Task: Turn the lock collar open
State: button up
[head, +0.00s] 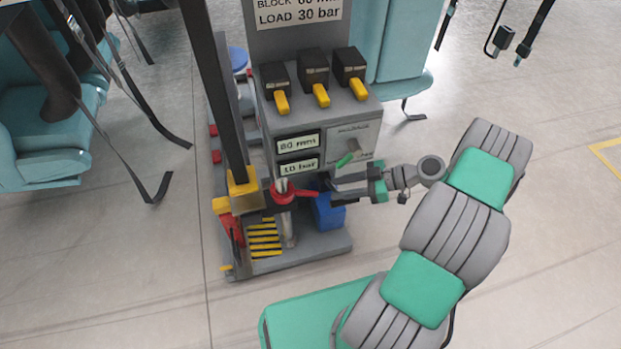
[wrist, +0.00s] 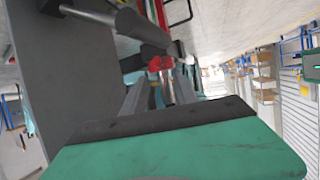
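The red lock collar (head: 283,194) sits around a grey vertical post low on the front of the machine, with a red arm pointing right. My gripper (head: 331,192) comes from the right, level with the collar, its fingertips close to the end of the red arm. In the wrist view, red parts (wrist: 160,63) show beyond and between the two grey fingertips (wrist: 162,80). The fingers are apart; whether either touches the red arm I cannot tell.
Yellow-handled black valves (head: 320,94) line the ledge higher up. A blue block (head: 328,212) is below the fingers. A dark upright bar (head: 216,90) rises left of the collar.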

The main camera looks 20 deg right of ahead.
aim_at(313, 192)
jog(key=b+x, duration=0.2)
jog(key=x, duration=0.6)
jog(key=shift+w, duration=0.15)
jog(key=shift+d+r, duration=0.1)
jog(key=shift+c, duration=0.3)
grip_shut()
dwell(0.7)
